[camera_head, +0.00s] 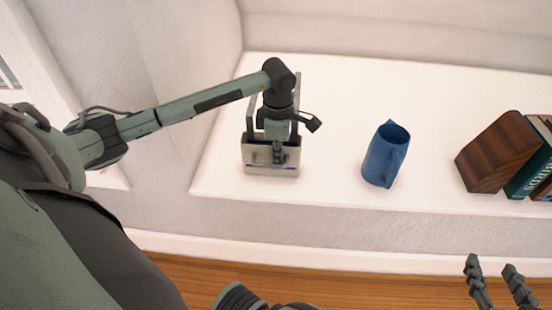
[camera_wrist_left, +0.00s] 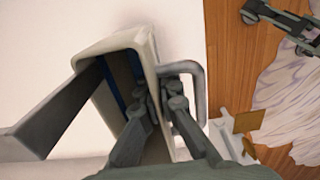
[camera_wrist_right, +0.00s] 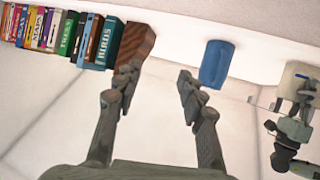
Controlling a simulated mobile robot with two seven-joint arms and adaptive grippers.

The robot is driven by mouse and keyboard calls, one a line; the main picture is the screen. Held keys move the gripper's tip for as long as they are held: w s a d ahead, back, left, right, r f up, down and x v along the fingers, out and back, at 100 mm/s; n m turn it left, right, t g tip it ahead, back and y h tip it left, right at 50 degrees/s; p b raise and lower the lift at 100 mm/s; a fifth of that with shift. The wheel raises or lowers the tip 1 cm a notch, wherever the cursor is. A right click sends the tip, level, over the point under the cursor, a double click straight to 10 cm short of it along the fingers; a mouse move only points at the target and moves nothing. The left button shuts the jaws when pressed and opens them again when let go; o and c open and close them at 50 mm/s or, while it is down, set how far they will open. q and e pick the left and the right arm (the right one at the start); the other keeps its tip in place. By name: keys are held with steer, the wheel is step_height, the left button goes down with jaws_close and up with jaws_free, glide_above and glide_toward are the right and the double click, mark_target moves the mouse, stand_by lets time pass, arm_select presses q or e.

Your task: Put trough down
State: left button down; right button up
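The trough (camera_head: 257,168) is a pale box with grey handles, at the left part of the white ledge in the head view. It also shows large in the left wrist view (camera_wrist_left: 100,50) and at the right edge of the right wrist view (camera_wrist_right: 292,78). My left gripper (camera_head: 278,158) comes down over it. Its fingers (camera_wrist_left: 160,95) lie on either side of the trough's front wall, one inside and one by the grey handle, and look shut on that wall. Contact between trough base and ledge is hidden. My right gripper (camera_wrist_right: 150,85) is open and empty, low at the right in the head view.
A blue pitcher (camera_head: 382,160) stands right of the trough with a gap. A wooden block (camera_head: 497,155) and several books (camera_head: 530,170) stand farther right. The ledge (camera_head: 330,125) is bare between trough and pitcher. A wooden floor (camera_head: 190,272) lies below its front.

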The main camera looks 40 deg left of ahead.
arm_select(q)
steer(key=shift+f, duration=0.1)
arm_select(e)
steer(key=shift+w+a+r+t, duration=0.2)
steer(key=shift+a+r+t, duration=0.1)
steer(key=shift+r, duration=0.15)
arm_select(q)
steer(key=c, duration=1.7)
jaws_free()
